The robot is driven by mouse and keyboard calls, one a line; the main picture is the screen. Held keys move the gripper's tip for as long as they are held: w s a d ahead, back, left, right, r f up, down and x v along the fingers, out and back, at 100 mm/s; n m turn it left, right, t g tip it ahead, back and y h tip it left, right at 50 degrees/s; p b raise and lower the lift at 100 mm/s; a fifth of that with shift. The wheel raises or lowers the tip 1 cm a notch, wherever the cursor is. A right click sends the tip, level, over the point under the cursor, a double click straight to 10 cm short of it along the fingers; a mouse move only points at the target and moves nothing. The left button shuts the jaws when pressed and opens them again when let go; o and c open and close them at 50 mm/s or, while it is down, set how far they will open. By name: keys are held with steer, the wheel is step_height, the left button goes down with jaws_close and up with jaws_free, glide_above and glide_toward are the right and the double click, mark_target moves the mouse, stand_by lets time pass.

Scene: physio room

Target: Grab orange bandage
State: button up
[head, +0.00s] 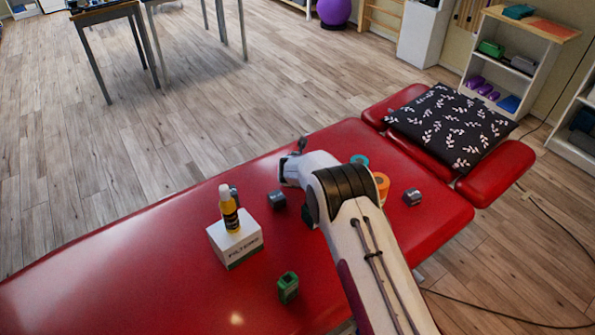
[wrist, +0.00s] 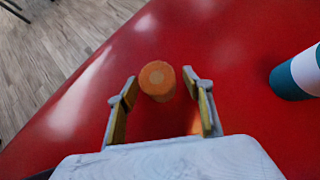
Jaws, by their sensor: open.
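In the wrist view an orange bandage roll (wrist: 158,81) stands on the red couch, just ahead of and between the fingertips of my gripper (wrist: 161,92). The fingers are spread with a gap on each side of the roll, and nothing is held. In the head view an orange roll (head: 382,183) shows on the couch, partly hidden by my arm. My gripper's fingers are mostly hidden there behind the wrist.
A teal and white roll (wrist: 299,74) lies right of the orange one; a teal roll (head: 360,160) also shows in the head view. Dark rolls (head: 277,200), a box (head: 236,240) bearing a yellow bottle (head: 229,213), and a green item (head: 288,287) are on the couch (head: 140,270).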

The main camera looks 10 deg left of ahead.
steer(key=shift+f, duration=0.1)
stand_by(0.5)
steer(key=c, duration=1.2)
steer(key=shift+w, duration=0.1)
steer(key=shift+r, duration=5.05)
